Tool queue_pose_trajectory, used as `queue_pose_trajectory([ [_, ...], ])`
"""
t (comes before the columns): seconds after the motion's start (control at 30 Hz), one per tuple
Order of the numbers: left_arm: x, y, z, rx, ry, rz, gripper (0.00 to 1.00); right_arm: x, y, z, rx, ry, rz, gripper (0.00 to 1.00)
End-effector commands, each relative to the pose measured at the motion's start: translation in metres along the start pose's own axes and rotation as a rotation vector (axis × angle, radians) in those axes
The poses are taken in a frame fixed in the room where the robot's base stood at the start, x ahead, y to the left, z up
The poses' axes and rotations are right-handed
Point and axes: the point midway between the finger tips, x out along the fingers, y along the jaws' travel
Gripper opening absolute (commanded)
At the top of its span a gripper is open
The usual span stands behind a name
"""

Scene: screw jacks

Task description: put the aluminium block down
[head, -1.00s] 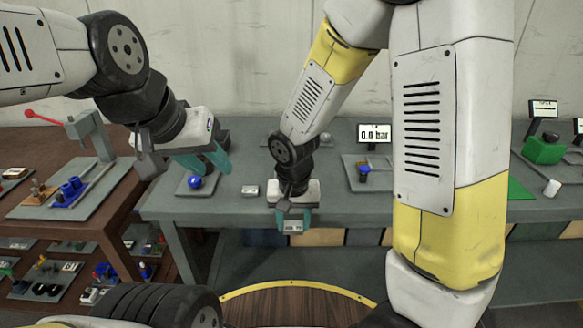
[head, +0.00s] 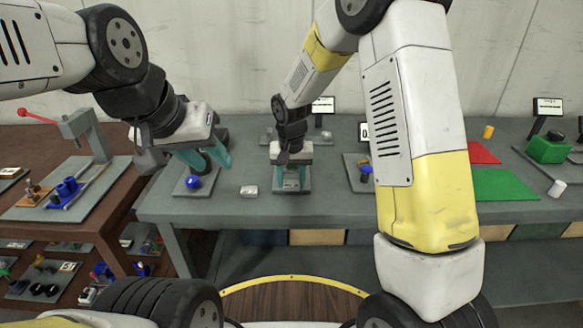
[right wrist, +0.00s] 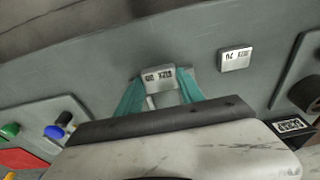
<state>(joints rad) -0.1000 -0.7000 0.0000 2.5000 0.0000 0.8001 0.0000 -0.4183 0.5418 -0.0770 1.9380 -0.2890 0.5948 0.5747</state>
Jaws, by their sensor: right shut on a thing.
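The aluminium block (right wrist: 158,76) is a small silver block with a printed label, held between the teal fingers of my right gripper (right wrist: 162,98) in the right wrist view. In the head view my right gripper (head: 291,188) points down over the grey table top (head: 330,206) with the block (head: 291,183) low between its fingers. I cannot tell whether the block touches the table. A second labelled silver block (head: 249,191) lies on the table to its left; it also shows in the right wrist view (right wrist: 235,58). My left gripper (head: 218,168) is open and empty above a blue-knobbed device.
The device with the blue knob (head: 192,182) stands on a plate at left. Another plate with a blue part (head: 366,169) is to the right. A red mat (head: 484,153) and green mat (head: 505,184) lie further right.

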Motion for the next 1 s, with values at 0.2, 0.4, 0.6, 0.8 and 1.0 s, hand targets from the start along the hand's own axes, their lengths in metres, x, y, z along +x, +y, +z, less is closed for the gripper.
queue_pose_trajectory([
  [0.2,0.000,0.000,0.000,0.000,0.000,0.000,0.36,0.011,0.001,-0.028,0.001,-0.004,0.002,0.00],
  [0.4,0.000,0.000,0.000,0.000,0.000,0.000,0.36,0.019,0.001,-0.026,0.001,0.000,0.000,0.00],
  [0.6,0.000,0.000,0.000,0.000,0.000,0.000,0.36,0.020,0.001,-0.026,0.001,0.000,0.000,0.00],
  [0.8,0.000,0.000,0.000,0.000,0.000,0.000,0.36,0.022,0.000,-0.025,0.001,0.000,0.000,0.67],
  [1.0,0.000,0.000,0.000,0.000,0.000,0.000,0.36,0.022,0.000,-0.025,0.001,0.000,0.000,0.67],
])
